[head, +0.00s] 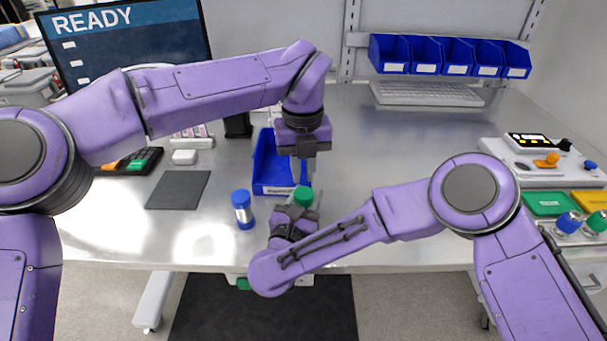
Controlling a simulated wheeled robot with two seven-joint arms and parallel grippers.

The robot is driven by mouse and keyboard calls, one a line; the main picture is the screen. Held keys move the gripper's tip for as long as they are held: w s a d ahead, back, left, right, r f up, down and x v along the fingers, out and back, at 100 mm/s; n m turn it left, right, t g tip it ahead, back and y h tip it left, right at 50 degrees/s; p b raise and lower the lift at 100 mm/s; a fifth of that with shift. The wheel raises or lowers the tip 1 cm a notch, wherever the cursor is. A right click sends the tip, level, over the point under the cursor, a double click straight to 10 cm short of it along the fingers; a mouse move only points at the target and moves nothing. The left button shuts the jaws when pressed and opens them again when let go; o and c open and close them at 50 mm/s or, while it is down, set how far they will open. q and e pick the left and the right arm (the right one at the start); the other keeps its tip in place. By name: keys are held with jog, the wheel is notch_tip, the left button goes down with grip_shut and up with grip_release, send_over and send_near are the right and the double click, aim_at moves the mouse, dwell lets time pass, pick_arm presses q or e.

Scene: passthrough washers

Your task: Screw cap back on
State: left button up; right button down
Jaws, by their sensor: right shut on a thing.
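A green cap (303,196) shows at the tip of my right gripper (298,212), near the table's front edge. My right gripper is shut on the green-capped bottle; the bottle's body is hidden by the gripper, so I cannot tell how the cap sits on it. My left gripper (302,170) points down above the green cap, in front of the blue bin. Its fingertips are small and partly lost against the bin, so I cannot tell whether it is open. A blue-capped bottle (243,210) stands upright on the table to the left of my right gripper.
The open blue bin (268,172) lies behind the grippers. A dark mat (178,190) is at left, with a monitor (125,45) behind. Several blue bins (425,55) hang above a keyboard (425,93). A control panel (540,165) is at right. The table's middle right is clear.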

aim_at(303, 193)
jog(key=c, duration=0.6)
grip_release()
pick_arm(q)
notch_tip(303, 193, down, 3)
jog(key=b, duration=0.3)
pick_arm(e)
jog(key=v, duration=1)
jog(key=shift+s+a, duration=0.1)
jog(key=shift+s, duration=0.15)
pick_arm(q)
jog(key=shift+f, duration=0.1)
